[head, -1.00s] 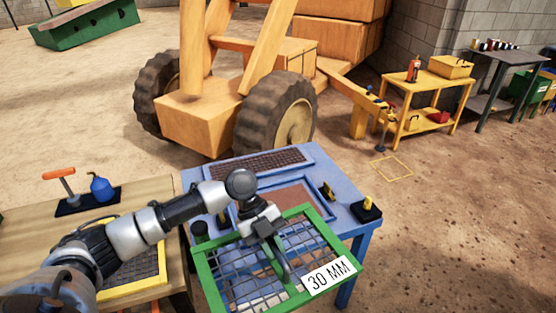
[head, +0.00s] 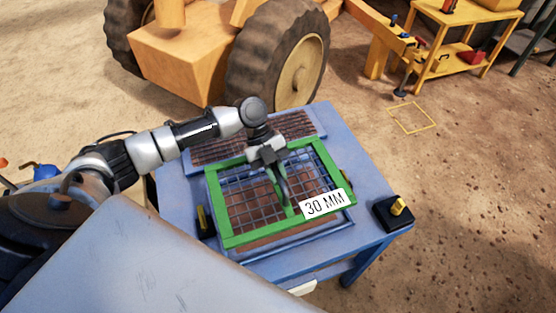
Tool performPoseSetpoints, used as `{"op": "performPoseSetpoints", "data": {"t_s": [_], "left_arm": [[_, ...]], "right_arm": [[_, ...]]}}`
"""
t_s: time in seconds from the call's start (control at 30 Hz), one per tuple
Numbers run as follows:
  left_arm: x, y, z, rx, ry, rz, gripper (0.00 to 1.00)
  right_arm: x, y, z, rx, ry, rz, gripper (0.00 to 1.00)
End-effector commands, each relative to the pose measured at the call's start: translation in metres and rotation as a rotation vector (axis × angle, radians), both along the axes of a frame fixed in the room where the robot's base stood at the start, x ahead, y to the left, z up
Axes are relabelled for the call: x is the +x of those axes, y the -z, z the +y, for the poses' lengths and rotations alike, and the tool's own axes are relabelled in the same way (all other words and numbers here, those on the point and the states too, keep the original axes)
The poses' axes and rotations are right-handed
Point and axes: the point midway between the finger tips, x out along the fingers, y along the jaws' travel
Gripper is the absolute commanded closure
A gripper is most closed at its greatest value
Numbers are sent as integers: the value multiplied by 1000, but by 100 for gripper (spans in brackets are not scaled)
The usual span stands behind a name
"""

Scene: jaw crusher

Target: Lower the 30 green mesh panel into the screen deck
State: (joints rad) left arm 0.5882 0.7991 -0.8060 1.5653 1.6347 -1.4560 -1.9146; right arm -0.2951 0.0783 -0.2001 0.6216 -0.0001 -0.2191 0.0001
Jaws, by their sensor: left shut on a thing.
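The green-framed mesh panel (head: 234,240) carries a white "30 MM" label and is held roughly level over the opening of the blue screen deck table (head: 370,214). Reddish-brown material shows through its mesh. My left gripper (head: 275,172) is shut on the panel's green centre handle, above the mesh. The deck's blue rim (head: 290,243) shows along the panel's near edge. I cannot tell whether the panel touches the deck. My right gripper is not in view.
A yellow-handled clamp on a black base (head: 394,212) stands at the table's right corner, and another (head: 203,222) is at the left. A second dark grate (head: 215,150) lies behind the panel. A large wheel (head: 280,60) stands behind the table. Open ground lies right.

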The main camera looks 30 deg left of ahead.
Motion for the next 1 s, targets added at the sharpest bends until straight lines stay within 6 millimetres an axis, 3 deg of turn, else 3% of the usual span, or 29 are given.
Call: {"op": "performPoseSetpoints", "data": {"t_s": [0.17,0.67,1.0], "left_arm": [[0,13,0,-4,1,-4,100],[0,13,0,-6,3,6,100],[0,30,0,-5,3,6,100]], "right_arm": [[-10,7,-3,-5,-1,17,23],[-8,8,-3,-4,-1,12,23],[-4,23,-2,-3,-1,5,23]]}}
